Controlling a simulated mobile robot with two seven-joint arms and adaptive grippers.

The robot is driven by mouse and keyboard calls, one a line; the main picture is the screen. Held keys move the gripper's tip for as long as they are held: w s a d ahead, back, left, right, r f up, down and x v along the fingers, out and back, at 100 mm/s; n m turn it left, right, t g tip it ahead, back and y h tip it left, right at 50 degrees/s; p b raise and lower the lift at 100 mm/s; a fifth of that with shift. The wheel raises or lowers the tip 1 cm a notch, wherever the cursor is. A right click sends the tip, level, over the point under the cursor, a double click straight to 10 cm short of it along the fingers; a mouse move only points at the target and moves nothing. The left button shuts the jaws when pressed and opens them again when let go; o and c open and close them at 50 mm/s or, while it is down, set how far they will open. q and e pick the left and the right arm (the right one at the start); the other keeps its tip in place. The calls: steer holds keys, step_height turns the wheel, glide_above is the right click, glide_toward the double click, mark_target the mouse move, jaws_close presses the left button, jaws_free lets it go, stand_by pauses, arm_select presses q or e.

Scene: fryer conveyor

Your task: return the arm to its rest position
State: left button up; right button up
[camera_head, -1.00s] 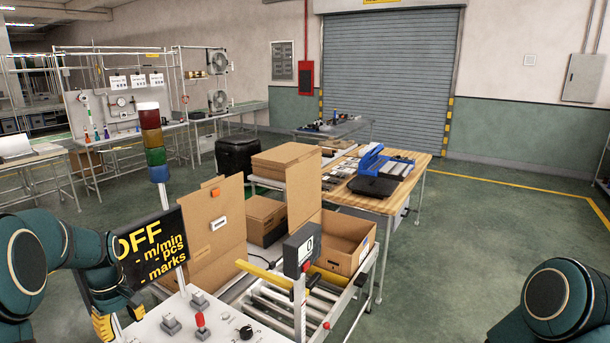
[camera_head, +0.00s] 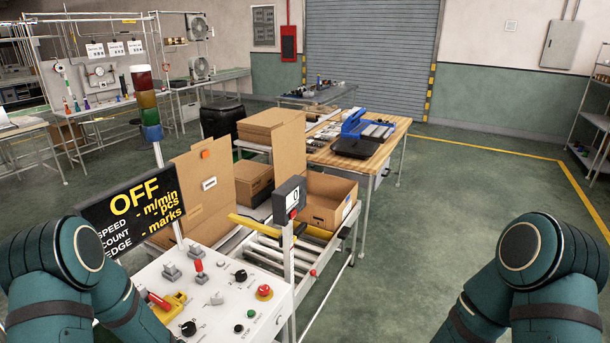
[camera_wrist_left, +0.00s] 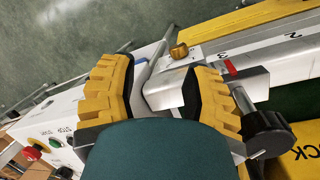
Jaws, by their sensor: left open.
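My left arm (camera_head: 65,265) is at the lower left of the head view, beside the control panel; its gripper is out of that view. In the left wrist view my left gripper (camera_wrist_left: 165,85) is open, its yellow ribbed fingers apart. Grey metal parts of the machine show between and beyond them; I see nothing held. My right arm (camera_head: 530,265) is at the lower right of the head view, and its gripper is not in view.
The control panel (camera_head: 225,285) with knobs and buttons stands between my arms. Its display (camera_head: 135,210) reads OFF. Beyond are a roller conveyor (camera_head: 285,250), cardboard boxes (camera_head: 325,200) and a wooden table (camera_head: 390,145). The floor right of centre is clear.

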arm_select(q)
steer(key=s+d+f+m+h, duration=0.2)
steer(key=s+d+f+m, duration=0.1)
steer(key=s+d, duration=0.85)
steer(key=w+d+f+m+t+b, duration=0.1)
steer(key=w+f+b, duration=0.3)
steer(key=b, duration=0.6)
steer(key=shift+w+d+f+t+y, duration=0.3)
steer(key=shift+w+d+f, duration=0.05)
steer(key=shift+w, duration=0.55)
arm_select(e)
step_height(320, 180, down, 11)
steer(key=s, duration=0.1)
steer(key=shift+s+a+g, duration=0.2)
steer(key=shift+a+g, duration=0.1)
steer(key=shift+a, duration=0.05)
